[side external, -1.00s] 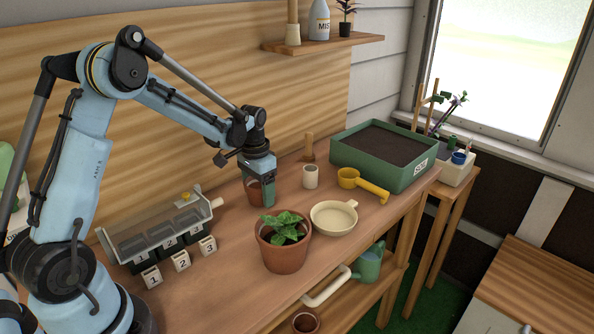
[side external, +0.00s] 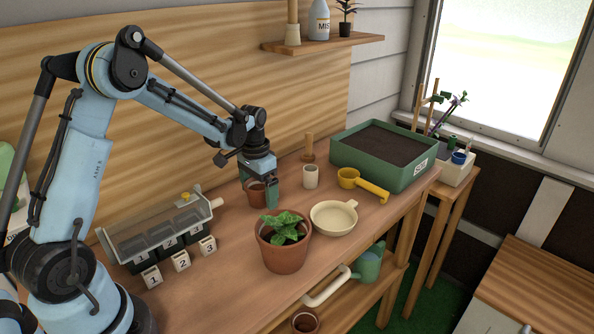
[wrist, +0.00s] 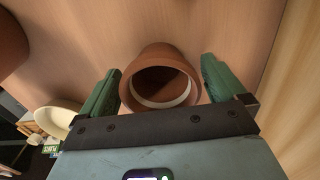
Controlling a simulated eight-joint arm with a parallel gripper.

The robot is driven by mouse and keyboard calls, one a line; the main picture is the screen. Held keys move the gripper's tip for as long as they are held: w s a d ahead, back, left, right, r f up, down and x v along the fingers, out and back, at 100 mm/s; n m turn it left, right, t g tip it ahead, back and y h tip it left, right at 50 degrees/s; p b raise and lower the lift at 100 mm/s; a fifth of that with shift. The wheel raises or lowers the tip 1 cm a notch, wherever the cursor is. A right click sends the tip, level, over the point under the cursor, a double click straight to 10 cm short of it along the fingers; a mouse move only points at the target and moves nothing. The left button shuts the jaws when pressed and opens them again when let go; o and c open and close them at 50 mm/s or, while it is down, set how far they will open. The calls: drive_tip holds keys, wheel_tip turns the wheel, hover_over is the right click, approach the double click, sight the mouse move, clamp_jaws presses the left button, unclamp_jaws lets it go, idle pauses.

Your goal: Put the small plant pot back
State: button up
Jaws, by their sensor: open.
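A small terracotta pot (side external: 256,193) stands on the wooden bench between the fingers of my gripper (side external: 258,190). In the wrist view the small pot (wrist: 160,80) shows its rim and dark inside, with a pale band within. My gripper (wrist: 160,88) is open there, its green fingers on either side of the pot with a visible gap at each side. The pot looks upright and resting on the bench. A larger terracotta pot with a leafy plant (side external: 282,250) stands nearer the camera.
A cream dish (side external: 334,228), a pale cup (side external: 310,177) and a yellow scoop (side external: 362,184) stand to the right. A green soil box (side external: 405,178) is behind them. A lidded seed tray (side external: 160,240) with number blocks (side external: 181,261) lies left. A wooden shelf (side external: 290,45) hangs on the wall.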

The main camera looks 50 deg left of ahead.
wheel_tip(320, 180, up, 12)
drive_tip(key=f, duration=0.1)
drive_tip(key=s+d+r+t, duration=0.2)
drive_tip(key=s+d+t, duration=0.5)
drive_tip(key=s+d, duration=0.6)
drive_tip(key=shift+d, duration=0.5)
